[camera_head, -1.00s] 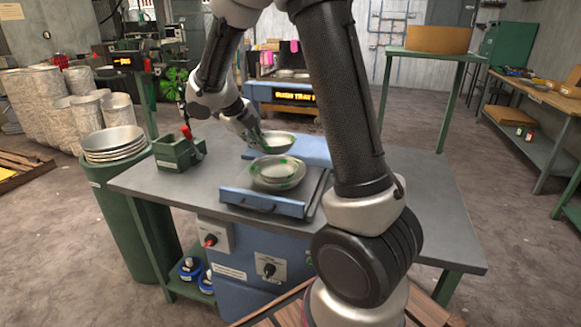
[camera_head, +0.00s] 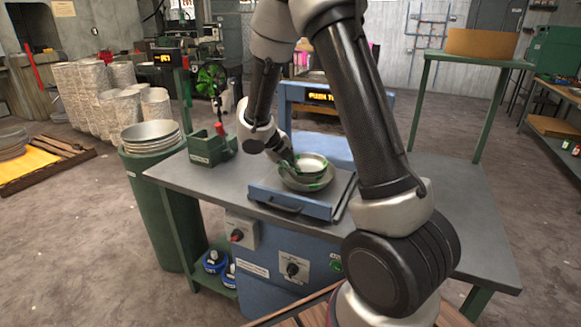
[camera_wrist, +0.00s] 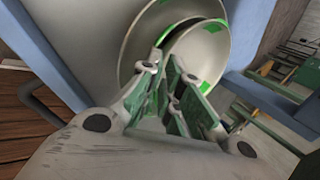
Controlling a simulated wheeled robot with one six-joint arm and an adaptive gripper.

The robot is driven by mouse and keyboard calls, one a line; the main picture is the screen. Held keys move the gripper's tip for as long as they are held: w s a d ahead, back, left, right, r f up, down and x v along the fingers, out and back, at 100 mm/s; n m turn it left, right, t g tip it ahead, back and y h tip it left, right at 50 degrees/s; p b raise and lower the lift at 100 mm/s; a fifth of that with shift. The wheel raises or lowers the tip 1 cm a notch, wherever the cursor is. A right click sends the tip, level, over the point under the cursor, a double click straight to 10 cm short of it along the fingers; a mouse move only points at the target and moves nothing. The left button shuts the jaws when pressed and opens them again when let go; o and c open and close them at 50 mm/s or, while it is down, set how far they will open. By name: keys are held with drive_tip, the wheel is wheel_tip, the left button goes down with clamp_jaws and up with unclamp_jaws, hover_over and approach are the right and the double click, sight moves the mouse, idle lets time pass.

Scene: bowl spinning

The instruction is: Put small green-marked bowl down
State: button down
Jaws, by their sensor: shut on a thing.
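The small green-marked bowl (camera_head: 313,162) is pale metal with green marks on its rim. My gripper (camera_head: 290,164) is shut on its left edge. The small bowl is over a larger green-marked bowl (camera_head: 318,185), which rests on a blue-fronted tray (camera_head: 262,192). I cannot tell whether the two bowls touch. In the wrist view, my gripper's green-padded fingers (camera_wrist: 172,95) are at the bowl rims. The overlapping bowl shapes there are partly hidden by the fingers.
The grey bench (camera_head: 190,182) has free room left of the tray. A green holder (camera_head: 213,148) stands at its back left. A stack of metal bowls (camera_head: 150,133) tops a green drum (camera_head: 160,210) on the left. A blue stand (camera_head: 335,95) rises behind.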

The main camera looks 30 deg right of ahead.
drive_tip(key=shift+f, duration=0.15)
drive_tip(key=shift+f, duration=0.15)
drive_tip(key=c, duration=1.6)
unclamp_jaws()
